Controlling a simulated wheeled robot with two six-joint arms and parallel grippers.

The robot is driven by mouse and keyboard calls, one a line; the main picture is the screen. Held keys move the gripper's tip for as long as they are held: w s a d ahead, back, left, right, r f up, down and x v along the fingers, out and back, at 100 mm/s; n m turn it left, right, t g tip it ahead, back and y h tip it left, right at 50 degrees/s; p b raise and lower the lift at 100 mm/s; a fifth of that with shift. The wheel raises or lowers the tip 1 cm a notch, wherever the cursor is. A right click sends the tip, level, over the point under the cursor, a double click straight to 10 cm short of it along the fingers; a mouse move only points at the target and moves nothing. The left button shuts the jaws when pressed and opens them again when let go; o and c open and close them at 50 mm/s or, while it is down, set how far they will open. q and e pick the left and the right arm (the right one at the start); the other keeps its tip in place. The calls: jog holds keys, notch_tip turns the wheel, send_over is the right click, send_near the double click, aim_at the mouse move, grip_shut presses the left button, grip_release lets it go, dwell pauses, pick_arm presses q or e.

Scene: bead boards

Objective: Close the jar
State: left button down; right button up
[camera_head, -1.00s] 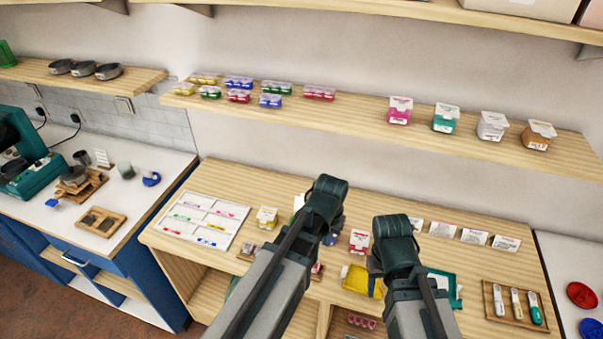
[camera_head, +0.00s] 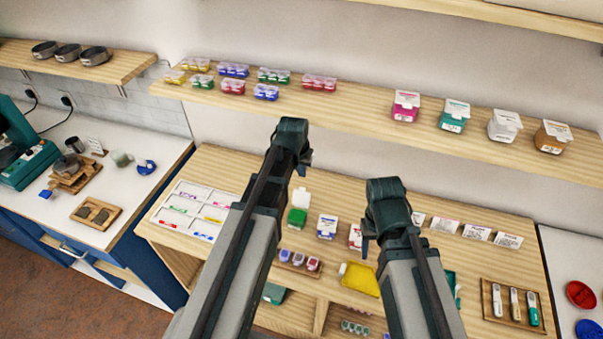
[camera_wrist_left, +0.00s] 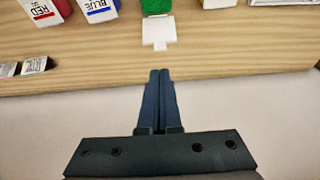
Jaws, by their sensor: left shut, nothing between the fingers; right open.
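A green jar (camera_head: 297,217) stands on the wooden counter with its white lid (camera_head: 301,197) flipped open and upright at its back. In the left wrist view the green jar (camera_wrist_left: 157,6) is at the top edge, its white lid (camera_wrist_left: 158,32) sticking out toward my fingers. My left gripper (camera_head: 304,165) is shut and empty, just above the jar in the head picture; its fingertips (camera_wrist_left: 160,73) are apart from the lid. My right gripper (camera_head: 366,244) is open, lower right, near the red-labelled jar (camera_head: 355,237); its fingers are partly hidden.
A blue-labelled jar (camera_head: 327,227) stands right of the green jar. A bead tray (camera_head: 195,211) lies left, small pots (camera_head: 299,260) in front, and a yellow tray (camera_head: 361,280) to the right. A wooden shelf (camera_head: 350,104) with closed jars and bead boxes runs above.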

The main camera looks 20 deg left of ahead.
aim_at(301, 197)
pick_arm(q)
jog(key=b+x, duration=0.7)
jog(key=x, duration=0.1)
jog(key=shift+f, duration=0.3)
jog(key=shift+w, duration=0.15)
